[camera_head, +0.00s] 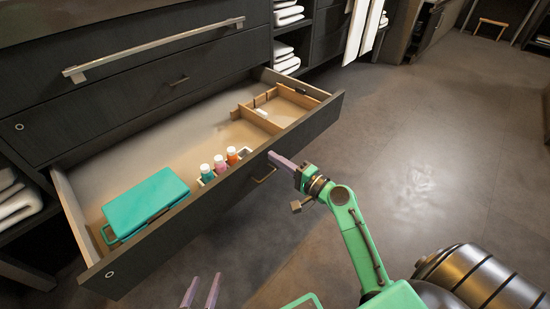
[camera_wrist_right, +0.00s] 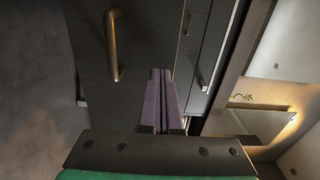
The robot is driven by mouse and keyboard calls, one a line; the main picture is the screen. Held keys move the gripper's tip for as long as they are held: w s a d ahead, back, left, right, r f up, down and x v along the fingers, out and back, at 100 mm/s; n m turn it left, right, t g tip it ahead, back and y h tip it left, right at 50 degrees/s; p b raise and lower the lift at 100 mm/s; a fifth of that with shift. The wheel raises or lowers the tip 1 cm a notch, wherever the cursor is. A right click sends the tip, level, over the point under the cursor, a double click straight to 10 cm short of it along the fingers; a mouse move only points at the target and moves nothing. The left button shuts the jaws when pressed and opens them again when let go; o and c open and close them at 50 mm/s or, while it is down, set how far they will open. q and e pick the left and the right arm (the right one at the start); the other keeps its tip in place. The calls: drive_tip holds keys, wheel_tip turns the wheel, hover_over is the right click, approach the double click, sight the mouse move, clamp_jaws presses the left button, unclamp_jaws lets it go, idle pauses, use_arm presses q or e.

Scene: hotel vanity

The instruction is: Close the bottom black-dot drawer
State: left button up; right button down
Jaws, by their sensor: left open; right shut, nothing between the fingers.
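The bottom drawer (camera_head: 225,202) is pulled far out in the head view. Its dark front has a small light ring mark (camera_head: 110,274) with a dark centre at the left end. A bronze handle (camera_head: 264,176) is on the front, and it also shows in the right wrist view (camera_wrist_right: 114,45). My right gripper (camera_head: 272,157) is shut and empty, its purple fingertips at the drawer front's upper edge near the handle; contact is unclear. In the wrist view its fingers (camera_wrist_right: 161,85) point at the dark front. My left gripper (camera_head: 201,292) is open, in front of the drawer at the bottom edge.
The drawer holds a teal case (camera_head: 147,204), several small bottles (camera_head: 220,165) in a holder and a wooden divider tray (camera_head: 278,106). A closed drawer (camera_head: 130,95) with a long silver handle (camera_head: 150,50) is above. Open floor (camera_head: 430,140) lies to the right.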

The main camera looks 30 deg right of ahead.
drive_tip(key=shift+w+a, duration=0.15)
drive_tip(key=shift+w, duration=0.15)
drive_tip(key=shift+w, duration=0.1)
